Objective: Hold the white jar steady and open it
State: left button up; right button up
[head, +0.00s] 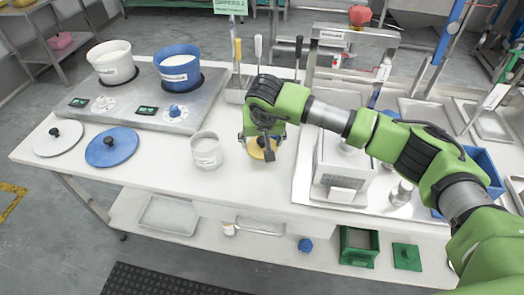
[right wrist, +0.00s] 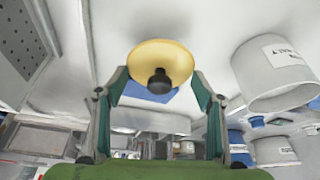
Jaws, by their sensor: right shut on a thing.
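The white jar (head: 206,152) stands upright on the white table with its top uncovered; its label shows in the right wrist view (right wrist: 283,76). A yellow lid (head: 257,153) with a dark knob is just right of the jar, apart from it. My right gripper (head: 264,138) is over the lid, shut on it. In the right wrist view the yellow lid (right wrist: 157,60) shows between the fingers, its black knob toward the camera. Whether the lid touches the table is unclear. My left gripper is in neither view, and nothing is seen holding the jar.
A two-burner hot plate (head: 150,118) carries a white pot (head: 112,65) and a blue pot (head: 178,70). A white lid (head: 52,143) and a blue lid (head: 110,150) lie at the left. A white box-shaped device (head: 338,165) stands at right. The table in front of the jar is clear.

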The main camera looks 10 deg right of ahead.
aim_at(262, 146)
notch_tip(262, 146, down, 3)
jog(key=shift+r, duration=0.1)
jog(key=shift+f+b, duration=0.25)
jog(key=shift+b, duration=0.05)
jog(key=shift+f, duration=0.1)
jog(key=o, duration=1.2)
jog(key=shift+o, duration=0.2)
